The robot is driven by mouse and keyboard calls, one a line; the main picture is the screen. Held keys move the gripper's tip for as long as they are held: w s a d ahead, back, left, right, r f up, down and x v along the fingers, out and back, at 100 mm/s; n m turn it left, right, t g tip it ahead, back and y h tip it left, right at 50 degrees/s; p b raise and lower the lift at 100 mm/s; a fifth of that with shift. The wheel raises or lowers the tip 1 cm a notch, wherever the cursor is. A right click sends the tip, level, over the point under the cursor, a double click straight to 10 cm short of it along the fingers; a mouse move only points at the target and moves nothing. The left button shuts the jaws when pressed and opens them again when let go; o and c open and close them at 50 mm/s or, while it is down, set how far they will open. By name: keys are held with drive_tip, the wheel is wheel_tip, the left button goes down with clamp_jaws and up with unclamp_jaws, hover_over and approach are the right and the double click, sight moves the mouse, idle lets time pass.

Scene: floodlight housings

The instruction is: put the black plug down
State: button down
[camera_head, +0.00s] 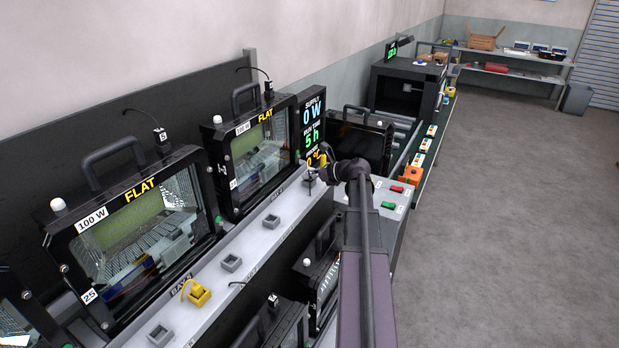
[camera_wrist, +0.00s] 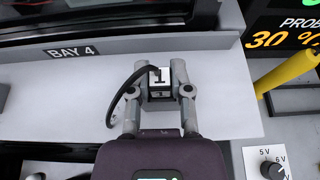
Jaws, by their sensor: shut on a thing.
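The black plug (camera_wrist: 160,84) has a white label with a "1" and a black cord that loops out to the left. In the wrist view it sits between the two grey fingertips of my gripper (camera_wrist: 160,92), which are shut on its sides. The plug is over the light grey ledge by the BAY 4 label; I cannot tell whether its underside touches the ledge or a socket. In the head view my gripper (camera_head: 316,177) is at the far end of the ledge (camera_head: 250,243), where the plug is too small to make out clearly.
Small grey sockets stand along the ledge, one nearby (camera_head: 272,221). A yellow plug (camera_head: 197,293) is further forward. Floodlight housings (camera_head: 140,228) line the left. A control panel with red and green buttons (camera_head: 397,189) is right of my gripper.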

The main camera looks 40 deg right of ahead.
drive_tip(key=shift+f, duration=0.2)
drive_tip(key=c, duration=0.5)
unclamp_jaws()
drive_tip(key=shift+c, duration=0.2)
drive_tip(key=shift+r, duration=0.25)
drive_tip(key=shift+s+d+r+p, duration=0.15)
drive_tip(key=shift+s+r+p, duration=0.2)
drive_tip(key=shift+s, duration=0.15)
drive_tip(key=p+v, duration=0.4)
drive_tip(key=v, duration=0.6)
drive_tip(key=shift+s+d, duration=0.3)
drive_tip(key=shift+s, duration=0.05)
